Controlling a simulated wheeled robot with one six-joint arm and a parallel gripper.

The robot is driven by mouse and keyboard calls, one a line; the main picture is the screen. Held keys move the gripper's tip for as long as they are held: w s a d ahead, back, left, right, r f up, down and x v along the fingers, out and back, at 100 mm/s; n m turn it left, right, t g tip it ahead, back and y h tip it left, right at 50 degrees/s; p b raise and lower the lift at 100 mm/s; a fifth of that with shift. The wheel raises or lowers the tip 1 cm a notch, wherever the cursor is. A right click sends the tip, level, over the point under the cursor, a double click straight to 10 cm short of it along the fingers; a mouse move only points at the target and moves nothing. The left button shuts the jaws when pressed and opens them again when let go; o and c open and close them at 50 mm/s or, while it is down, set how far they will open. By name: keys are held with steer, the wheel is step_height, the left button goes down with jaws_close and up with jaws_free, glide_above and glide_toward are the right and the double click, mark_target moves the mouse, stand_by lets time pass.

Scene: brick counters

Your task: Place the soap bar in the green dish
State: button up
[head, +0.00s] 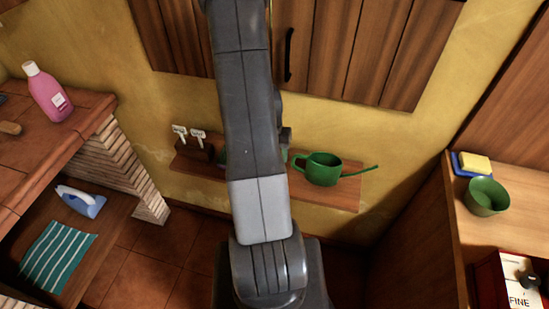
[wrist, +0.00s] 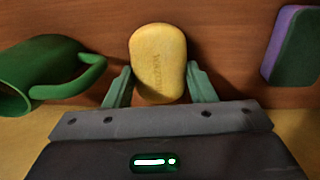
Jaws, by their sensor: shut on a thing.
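In the head view my arm hides the gripper and the soap. A round green bowl-like dish (head: 487,196) stands on the right-hand counter, its inside partly visible. It is far to the right of my arm.
A green watering can (head: 322,169) on the wall shelf (head: 345,194) also shows in the wrist view (wrist: 40,72), left of the soap. A purple-and-green sponge (wrist: 292,46) is at right. A yellow block (head: 474,164) and a FINE box (head: 508,280) flank the dish.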

steer(key=r, duration=0.4)
steer(key=shift+s+a+r, duration=0.1)
steer(key=shift+s+r, duration=0.1)
steer(key=shift+r, duration=0.2)
steer(key=s+a+b, duration=0.2)
steer(key=s+a, duration=0.1)
steer(key=s, duration=0.6)
steer(key=s+a+b, duration=0.1)
steer(key=s+a, duration=0.2)
steer(key=s, duration=0.6)
steer(key=shift+s+b, duration=0.15)
steer(key=shift+b, duration=0.25)
